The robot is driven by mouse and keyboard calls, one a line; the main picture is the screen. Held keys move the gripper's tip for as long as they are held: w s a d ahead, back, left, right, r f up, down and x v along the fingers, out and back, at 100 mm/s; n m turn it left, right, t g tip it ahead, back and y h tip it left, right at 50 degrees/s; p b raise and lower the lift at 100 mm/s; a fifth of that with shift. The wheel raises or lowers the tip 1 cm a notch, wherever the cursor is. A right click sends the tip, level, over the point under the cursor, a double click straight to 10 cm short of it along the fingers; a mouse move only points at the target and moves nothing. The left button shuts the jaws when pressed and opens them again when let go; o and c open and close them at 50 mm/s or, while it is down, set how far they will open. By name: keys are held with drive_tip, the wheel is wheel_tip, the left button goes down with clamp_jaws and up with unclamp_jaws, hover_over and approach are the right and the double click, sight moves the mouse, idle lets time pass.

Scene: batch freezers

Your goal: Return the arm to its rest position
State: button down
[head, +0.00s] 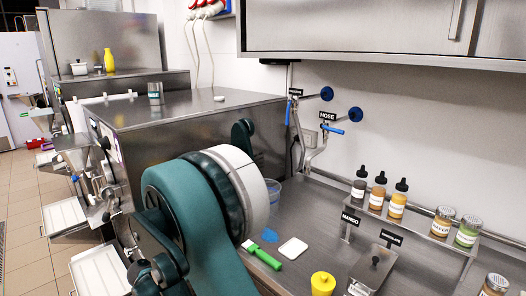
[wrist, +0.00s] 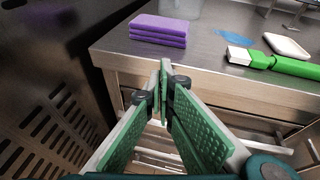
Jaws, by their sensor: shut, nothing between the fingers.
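My gripper (wrist: 163,72) shows in the wrist view with its green padded fingers closed together at the tips and nothing between them. It is in front of the steel counter's front edge (wrist: 215,75), apart from the things on top. Drawers or rails lie below the fingers. In the head view my teal arm (head: 205,225) with its white ring is folded in the lower middle, in front of the counter. My gripper cannot be made out there.
A purple stack of cloths or sponges (wrist: 158,30), a green-handled tool (wrist: 270,62) and a white slab (wrist: 287,45) lie on the counter. A perforated steel panel (wrist: 45,110) stands close on the left.

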drive_tip(key=w+d+r+n+t+y, duration=0.1)
drive_tip(key=w+d+r+n+t, duration=0.15)
drive_tip(key=r, duration=0.65)
drive_tip(key=w+d+r+n+t+y, duration=0.1)
drive_tip(key=w+d+r+n+t, duration=0.2)
drive_tip(key=r, duration=0.6)
drive_tip(key=w+d+r+n+t+y, duration=0.1)
drive_tip(key=d+r+n, duration=0.25)
drive_tip(key=r, duration=0.65)
drive_tip(key=s+d+r+n+t+y, duration=0.1)
drive_tip(key=s+d+r+n+y, duration=0.25)
drive_tip(key=r+n, duration=0.35)
drive_tip(key=s+d+r+n+y, duration=0.2)
drive_tip(key=r+n+y, duration=0.3)
drive_tip(key=r+n, duration=0.15)
drive_tip(key=s+d+f+n+g+h, duration=0.1)
drive_tip(key=s+d+f+n+g, duration=0.3)
drive_tip(key=s, duration=0.9)
drive_tip(key=s+d+f+n+g+h, duration=0.1)
drive_tip(key=s+d+f+n+g, duration=0.3)
drive_tip(key=s+d+f+n, duration=0.5)
drive_tip(key=s+d+f+n+g+h, duration=0.1)
drive_tip(key=s+d+f+n+g, duration=0.3)
drive_tip(key=s+d+f, duration=0.9)
drive_tip(key=s+d+n, duration=0.2)
drive_tip(key=s, duration=0.3)
drive_tip(key=shift+d, duration=0.4)
